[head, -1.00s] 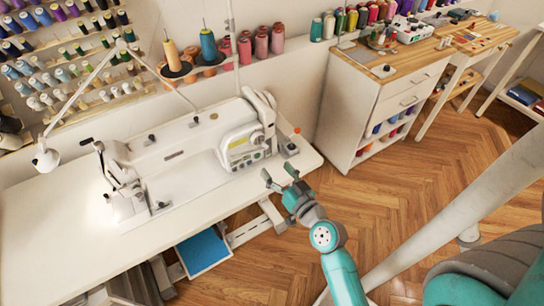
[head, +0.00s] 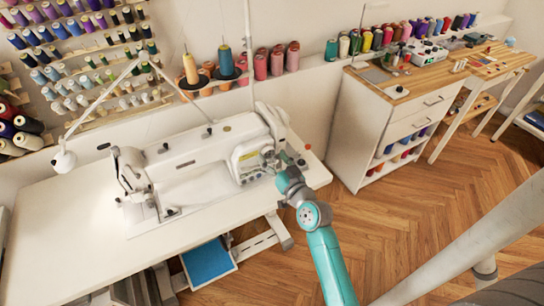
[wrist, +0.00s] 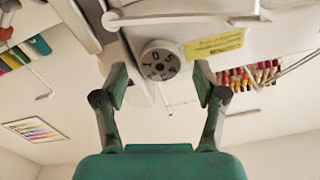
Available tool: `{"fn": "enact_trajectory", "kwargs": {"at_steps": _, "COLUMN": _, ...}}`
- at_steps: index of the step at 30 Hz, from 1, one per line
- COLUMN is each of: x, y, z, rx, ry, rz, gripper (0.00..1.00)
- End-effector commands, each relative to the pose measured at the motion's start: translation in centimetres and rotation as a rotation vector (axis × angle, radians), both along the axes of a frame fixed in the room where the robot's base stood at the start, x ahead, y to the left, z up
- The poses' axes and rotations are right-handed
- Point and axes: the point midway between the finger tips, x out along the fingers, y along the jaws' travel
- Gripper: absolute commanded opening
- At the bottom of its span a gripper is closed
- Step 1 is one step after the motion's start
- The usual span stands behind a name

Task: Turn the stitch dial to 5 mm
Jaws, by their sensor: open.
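The stitch dial (wrist: 160,61) is a small round pale knob with dark numerals on its face, on the sewing machine (wrist: 185,17) body in the wrist view. My gripper (wrist: 160,80) is open, with its fingertips apart to the left and right of the dial and slightly below it in the picture. I see no contact with the dial. In the head view the white sewing machine (head: 185,163) stands on its table, and my gripper (head: 273,159) is at the right end of its body, hiding part of the panel there. I cannot make out the dial in that view.
The white sewing table (head: 65,220) is mostly clear on the left. A thread stand with two cones (head: 190,68) rises behind the machine. A white cabinet (head: 375,125) stands to the right, with open wooden floor (head: 400,215) before it. A yellow label (wrist: 214,45) is beside the dial.

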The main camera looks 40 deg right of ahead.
Motion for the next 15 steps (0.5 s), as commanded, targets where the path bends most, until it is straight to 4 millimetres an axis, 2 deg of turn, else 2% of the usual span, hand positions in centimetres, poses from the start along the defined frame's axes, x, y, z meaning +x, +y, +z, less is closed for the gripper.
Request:
{"fn": "enact_trajectory", "kwargs": {"at_steps": 4, "x": 0.76, "y": -0.23, "z": 0.03, "rx": -0.001, "ry": -0.001, "rz": 0.000, "gripper": 0.71}}
{"fn": "enact_trajectory", "kwargs": {"at_steps": 13, "x": 0.85, "y": -0.26, "z": 0.01, "rx": 0.000, "ry": 0.000, "rz": -0.001, "gripper": 0.71}}
{"fn": "enact_trajectory", "kwargs": {"at_steps": 15, "x": 0.85, "y": -0.26, "z": 0.02, "rx": 0.000, "ry": 0.000, "rz": -0.001, "gripper": 0.54}}
